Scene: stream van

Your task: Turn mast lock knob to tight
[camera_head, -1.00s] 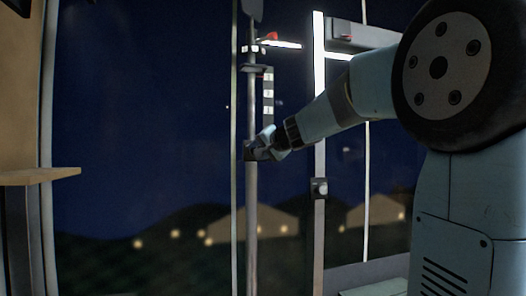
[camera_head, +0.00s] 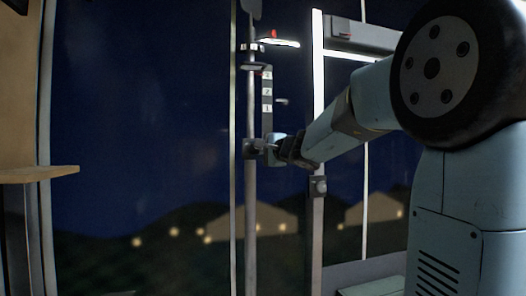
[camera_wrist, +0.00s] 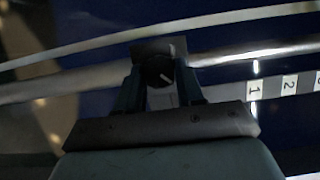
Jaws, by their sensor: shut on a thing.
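The mast (camera_head: 251,205) is a thin upright grey pole in the middle of the head view. Its lock knob is a small dark round knob with a pale line mark, seen in the wrist view (camera_wrist: 157,70) on a dark clamp block (camera_wrist: 152,47); the clamp also shows in the head view (camera_head: 249,149). My gripper (camera_head: 268,146) reaches the knob from the right. In the wrist view my gripper (camera_wrist: 158,80) has a finger on each side of the knob and is shut on it. The fingers partly hide the knob's sides.
A numbered strip (camera_head: 267,95) with 1, 2 and more runs beside the mast above the clamp. A second upright post (camera_head: 318,230) with a small dark fitting (camera_head: 319,187) stands to the right. A wooden shelf (camera_head: 40,174) juts in at the left.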

